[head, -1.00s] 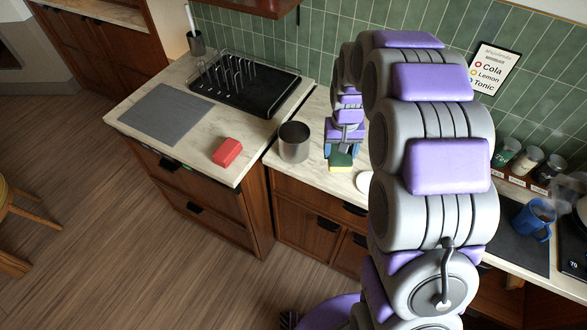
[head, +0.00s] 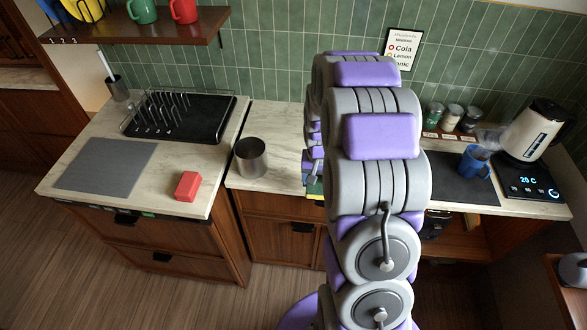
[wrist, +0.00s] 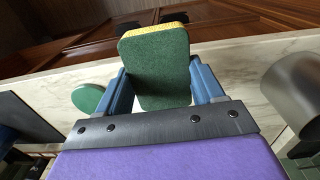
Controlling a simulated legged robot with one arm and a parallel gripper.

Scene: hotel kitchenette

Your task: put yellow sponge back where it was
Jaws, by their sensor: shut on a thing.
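The yellow sponge (wrist: 155,72) has a green scouring face and a yellow edge. In the wrist view it stands between the two blue fingers of my gripper (wrist: 160,88), which is shut on it. The sponge is in front of the pale countertop edge in that view; I cannot tell whether it touches the counter. In the head view my gripper (head: 314,186) is by the counter's front edge, right of the metal canister, and my arm hides most of it and the sponge.
A metal canister (head: 250,158) stands on the counter, with a red block (head: 187,186) farther left. A black dish rack (head: 180,118) and grey mat (head: 106,165) lie behind and left. A blue mug (head: 474,163) and kettle (head: 533,130) stand right. A green disc (wrist: 88,98) shows in the wrist view.

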